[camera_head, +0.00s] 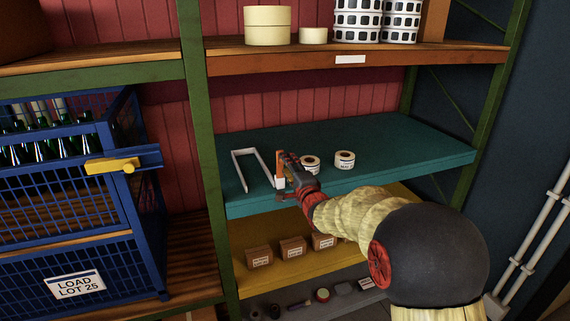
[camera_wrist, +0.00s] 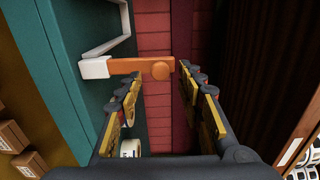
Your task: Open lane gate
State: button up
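The lane gate, an orange bar (camera_head: 280,160) with a round knob at its end, stands up from a white block at the front of a white U-shaped rail (camera_head: 238,172) on the teal shelf. In the wrist view, the orange bar (camera_wrist: 132,66) reaches from the white block (camera_wrist: 95,68) toward the space between my fingers, with the knob there. My gripper (camera_head: 287,176) is at the gate. In the wrist view, my gripper (camera_wrist: 160,78) is open, with a finger on either side of the knob. I cannot tell whether either finger touches it.
Two white rolls (camera_head: 344,159) stand on the teal shelf (camera_head: 410,147) right of the gate, one close beside my gripper. Small brown boxes (camera_head: 292,248) sit on the yellow shelf below. A blue cage (camera_head: 80,215) with bottles and a yellow latch is at left.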

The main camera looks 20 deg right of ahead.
jog(key=s, duration=0.9)
